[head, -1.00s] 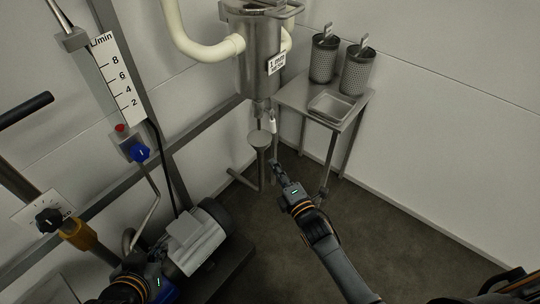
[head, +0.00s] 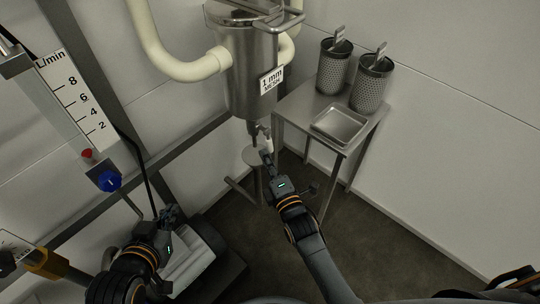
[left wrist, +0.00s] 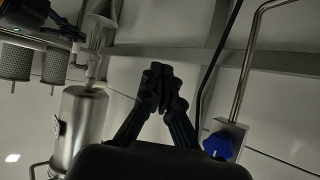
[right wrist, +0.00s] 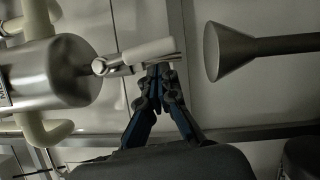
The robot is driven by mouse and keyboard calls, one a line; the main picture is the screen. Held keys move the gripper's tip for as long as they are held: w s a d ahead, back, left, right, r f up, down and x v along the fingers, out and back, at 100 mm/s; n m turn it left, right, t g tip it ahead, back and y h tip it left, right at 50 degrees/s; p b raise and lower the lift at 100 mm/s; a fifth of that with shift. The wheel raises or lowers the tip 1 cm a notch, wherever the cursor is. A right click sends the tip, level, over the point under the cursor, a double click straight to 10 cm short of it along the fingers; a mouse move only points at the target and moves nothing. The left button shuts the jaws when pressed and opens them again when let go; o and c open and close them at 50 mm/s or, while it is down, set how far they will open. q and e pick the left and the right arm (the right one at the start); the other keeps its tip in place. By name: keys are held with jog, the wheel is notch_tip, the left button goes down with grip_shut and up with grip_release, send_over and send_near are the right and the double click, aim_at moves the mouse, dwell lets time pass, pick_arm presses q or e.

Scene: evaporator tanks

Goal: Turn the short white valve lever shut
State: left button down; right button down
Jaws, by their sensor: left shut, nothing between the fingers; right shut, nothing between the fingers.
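The short white valve lever (right wrist: 148,52) sits on the outlet under the steel strainer vessel (head: 240,75). It points from the outlet toward the funnel (right wrist: 228,50) in the right wrist view. In the head view the lever (head: 267,145) hangs down beside the outlet. My right gripper (head: 267,158) is shut with its fingertips right at the lever. In the right wrist view its fingertips (right wrist: 160,72) are just below the lever's free end; I cannot tell whether they touch it. My left gripper (head: 168,213) is shut and empty, away from the valve, above the pump.
A steel side table (head: 346,146) with two mesh baskets (head: 334,68) and a shallow tray (head: 340,125) stands right of the vessel. A blue knob (head: 109,181) and red button are on the left frame. Pale pipes run to the vessel. Floor right of my right arm is clear.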

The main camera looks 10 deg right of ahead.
pick_arm(q)
jog(key=shift+w+d, duration=0.25)
jog(key=shift+w, duration=0.05)
